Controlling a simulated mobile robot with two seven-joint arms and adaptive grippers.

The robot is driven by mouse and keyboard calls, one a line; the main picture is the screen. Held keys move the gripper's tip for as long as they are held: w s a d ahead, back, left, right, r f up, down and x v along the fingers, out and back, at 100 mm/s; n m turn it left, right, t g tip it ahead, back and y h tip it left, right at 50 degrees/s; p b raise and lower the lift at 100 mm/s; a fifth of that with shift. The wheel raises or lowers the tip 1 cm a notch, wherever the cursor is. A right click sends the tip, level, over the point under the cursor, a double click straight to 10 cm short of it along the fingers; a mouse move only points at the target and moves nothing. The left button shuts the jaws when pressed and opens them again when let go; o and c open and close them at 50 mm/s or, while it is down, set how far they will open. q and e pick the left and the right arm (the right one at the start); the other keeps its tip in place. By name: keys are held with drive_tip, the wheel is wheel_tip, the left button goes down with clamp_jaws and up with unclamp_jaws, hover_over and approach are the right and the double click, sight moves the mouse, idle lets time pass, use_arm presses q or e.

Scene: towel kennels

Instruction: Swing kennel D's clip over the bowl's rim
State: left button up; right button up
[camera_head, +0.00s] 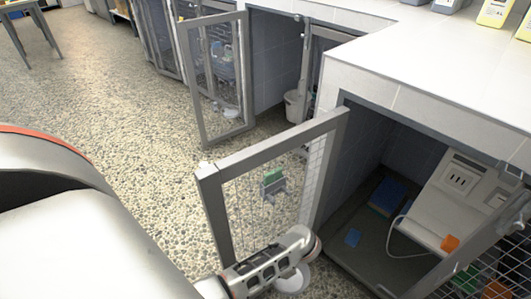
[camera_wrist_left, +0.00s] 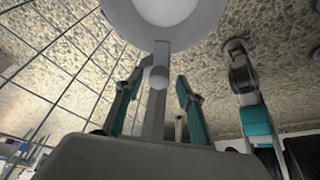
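The bowl (camera_wrist_left: 165,12) is a pale round shape with a grey rim at the top of the left wrist view. A grey upright stem with a round knob (camera_wrist_left: 157,77), apparently its holder or clip, runs below it. My left gripper (camera_wrist_left: 160,82) has its teal-padded fingers apart on either side of this stem, with gaps showing. In the head view a pale disc (camera_head: 293,279), perhaps the bowl, is partly behind my left wrist, which hides the fingers. The near kennel door (camera_head: 270,150) stands open. I cannot read a letter D or make out the clip's seating.
The open kennel (camera_head: 345,266) holds a pale machine (camera_head: 462,190) with a cord and blue cloths (camera_head: 388,192). Another mesh door (camera_head: 219,80) stands open behind. A green-topped grey thing (camera_head: 272,183) shows through the near door. Pebbled floor (camera_head: 115,115) is clear at left.

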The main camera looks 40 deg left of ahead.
use_arm(q)
drive_tip(key=v, duration=1.2)
drive_tip(key=shift+a+r, duration=0.1)
idle(0.5)
